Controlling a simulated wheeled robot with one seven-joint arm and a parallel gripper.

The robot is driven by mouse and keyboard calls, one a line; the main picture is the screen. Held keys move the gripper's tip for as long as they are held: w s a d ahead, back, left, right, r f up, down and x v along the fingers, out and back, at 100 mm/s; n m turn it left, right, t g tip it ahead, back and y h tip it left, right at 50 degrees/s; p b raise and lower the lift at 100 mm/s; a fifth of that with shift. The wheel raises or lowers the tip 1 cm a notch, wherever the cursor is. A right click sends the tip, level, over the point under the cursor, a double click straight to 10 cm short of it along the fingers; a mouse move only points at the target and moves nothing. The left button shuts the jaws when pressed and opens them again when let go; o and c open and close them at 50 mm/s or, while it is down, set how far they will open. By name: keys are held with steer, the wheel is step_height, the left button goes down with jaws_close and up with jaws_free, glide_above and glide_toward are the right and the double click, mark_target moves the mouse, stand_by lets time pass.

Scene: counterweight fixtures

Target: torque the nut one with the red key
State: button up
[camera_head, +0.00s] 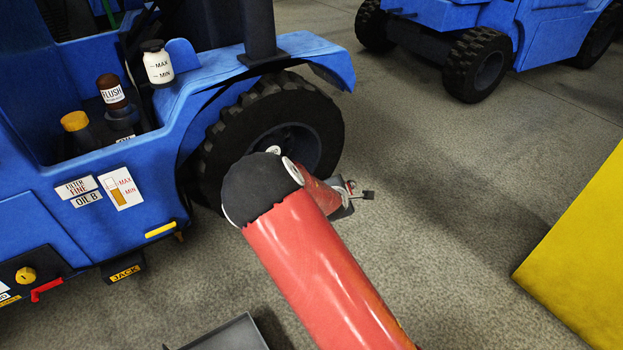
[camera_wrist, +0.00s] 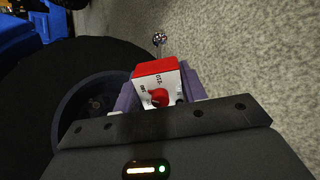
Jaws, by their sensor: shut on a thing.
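My gripper (camera_wrist: 160,92) is shut on the red key (camera_wrist: 153,68), a red block with a white dial face, a red knob and printed numbers. A shaft runs from the key's far side to a round metallic tip (camera_wrist: 159,40), which is over the grey floor in the wrist view. In the head view my gripper (camera_head: 343,196) is mostly behind my red arm, beside the front wheel. The wheel (camera_head: 230,140) belongs to the blue vehicle; its hub (camera_head: 312,142) is partly covered by my arm. The tip appears apart from the wheel. I cannot make out nut one.
The blue vehicle (camera_head: 140,185) fills the left, with bottles (camera_head: 158,65) and labels on its side. A yellow block (camera_head: 585,260) stands at the right. A grey tray (camera_head: 235,335) is at the bottom. Another blue vehicle (camera_head: 470,50) stands behind. The floor between is clear.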

steer(key=w+a+r+n+t+y+b, duration=0.1)
steer(key=w+a+r+n+t+y, duration=0.1)
steer(key=a+n+y, duration=0.3)
steer(key=w+a+r+n+t+y+b, duration=0.2)
steer(key=w+a+r+n+y, duration=0.1)
steer(key=a+n+y, duration=0.2)
steer(key=shift+a+t+y, duration=0.3)
steer(key=shift+a+y, duration=0.75)
steer(key=shift+y, duration=0.65)
steer(key=shift+x, duration=1.8)
steer(key=shift+w+r, duration=0.1)
steer(key=shift+r, duration=0.1)
stand_by(0.5)
steer(key=shift+d+m, duration=0.1)
steer(key=shift+m, duration=3.1)
